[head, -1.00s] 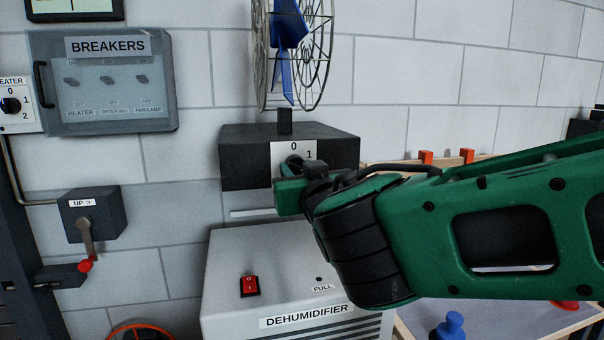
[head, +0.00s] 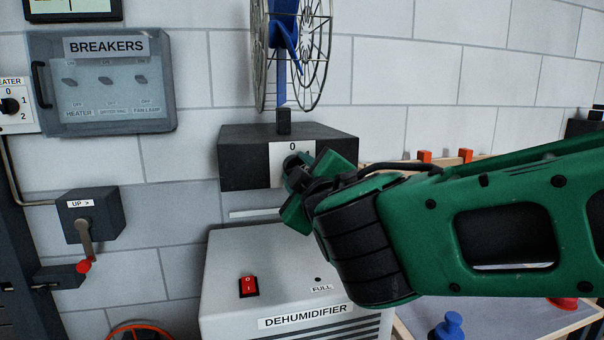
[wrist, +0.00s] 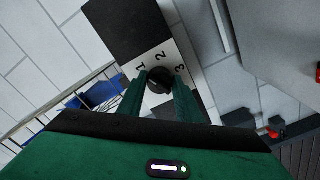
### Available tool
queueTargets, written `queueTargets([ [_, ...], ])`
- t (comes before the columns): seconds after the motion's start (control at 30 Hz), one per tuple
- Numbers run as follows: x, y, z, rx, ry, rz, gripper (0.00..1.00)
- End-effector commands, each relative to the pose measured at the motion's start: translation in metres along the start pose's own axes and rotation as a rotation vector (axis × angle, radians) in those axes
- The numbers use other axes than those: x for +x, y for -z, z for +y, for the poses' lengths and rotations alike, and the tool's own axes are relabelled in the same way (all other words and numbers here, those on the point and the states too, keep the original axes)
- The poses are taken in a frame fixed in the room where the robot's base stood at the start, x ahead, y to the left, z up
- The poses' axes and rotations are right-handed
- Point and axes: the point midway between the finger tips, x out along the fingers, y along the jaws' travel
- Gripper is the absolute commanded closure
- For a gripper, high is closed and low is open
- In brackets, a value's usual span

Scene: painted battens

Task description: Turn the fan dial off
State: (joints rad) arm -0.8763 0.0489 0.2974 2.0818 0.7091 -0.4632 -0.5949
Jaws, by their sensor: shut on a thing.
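My green gripper (head: 304,183) is shut on the dial, one finger on each side, and is tilted in the head view. In the wrist view the fingers (wrist: 158,88) flank the knob. The dial's pointer cannot be made out. The blue-bladed fan (head: 285,50) stands above in a wire cage.
A white dehumidifier (head: 240,258) with a red switch stands just below. A breakers box (head: 105,120) hangs on the wall at left, above a lever box (head: 90,215). A shelf with orange pieces (head: 424,156) lies behind my arm. The upper right wall is clear.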

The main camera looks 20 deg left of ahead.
Motion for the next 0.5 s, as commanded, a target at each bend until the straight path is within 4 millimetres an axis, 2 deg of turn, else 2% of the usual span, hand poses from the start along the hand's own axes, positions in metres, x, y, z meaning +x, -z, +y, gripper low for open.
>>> queueTargets([
  [0.03, 0.0014, -0.0047, 0.0036, -0.046, -0.007, -0.009, 0.91],
  [0.5, 0.0014, -0.0047, 0.0042, -0.493, -0.004, -0.011, 0.91],
])
